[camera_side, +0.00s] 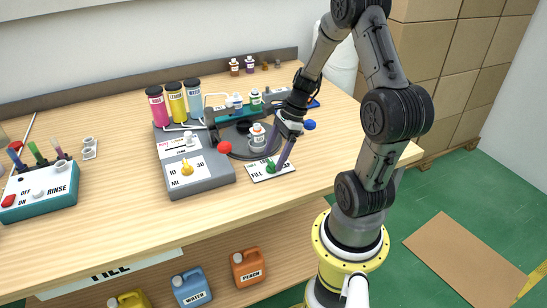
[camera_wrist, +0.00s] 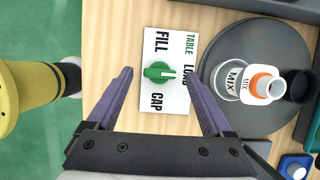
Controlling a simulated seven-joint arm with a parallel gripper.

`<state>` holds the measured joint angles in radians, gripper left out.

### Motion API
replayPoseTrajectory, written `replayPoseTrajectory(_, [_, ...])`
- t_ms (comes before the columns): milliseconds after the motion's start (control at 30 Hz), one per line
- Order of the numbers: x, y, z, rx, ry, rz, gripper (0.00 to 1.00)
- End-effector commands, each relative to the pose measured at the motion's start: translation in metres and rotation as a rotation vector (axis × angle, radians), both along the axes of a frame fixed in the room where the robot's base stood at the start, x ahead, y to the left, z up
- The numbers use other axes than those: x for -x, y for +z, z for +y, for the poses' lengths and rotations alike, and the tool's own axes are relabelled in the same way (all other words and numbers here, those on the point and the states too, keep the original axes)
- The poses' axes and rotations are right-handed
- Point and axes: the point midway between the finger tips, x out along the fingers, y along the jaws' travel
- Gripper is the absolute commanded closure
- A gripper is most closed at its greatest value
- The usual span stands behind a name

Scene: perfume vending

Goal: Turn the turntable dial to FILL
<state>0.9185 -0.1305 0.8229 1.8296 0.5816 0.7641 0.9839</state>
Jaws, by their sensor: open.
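The green turntable dial (camera_wrist: 157,73) sits on a white card (camera_wrist: 150,108) marked TABLE, FILL, LOAD and CAP in the wrist view. Its white mark appears to point right, toward LOAD. My gripper (camera_wrist: 160,76) is open, with one purple finger on each side of the dial and a gap to it on both sides. In the side view my gripper (camera_side: 277,158) reaches down over the card, and the dial (camera_side: 270,164) shows between and behind the fingertips. Whether the fingertips are level with the dial is unclear.
The grey turntable (camera_wrist: 262,121) with a white MIX bottle (camera_wrist: 262,85) is close to the right finger. A grey tank unit (camera_side: 205,183) with a yellow knob stands left of the card. The table's front edge is near the card.

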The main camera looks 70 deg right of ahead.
Motion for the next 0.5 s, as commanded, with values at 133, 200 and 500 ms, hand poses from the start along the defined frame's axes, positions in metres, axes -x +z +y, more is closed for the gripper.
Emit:
replayPoseTrajectory(133, [-0.0027,-0.0101,0.0032,0.000,0.001,0.001,0.15])
replayPoseTrajectory(200, [-0.0034,-0.0118,0.0037,0.001,0.001,0.000,0.15])
replayPoseTrajectory(500, [-0.0036,-0.0122,0.0036,0.002,0.001,0.000,0.22])
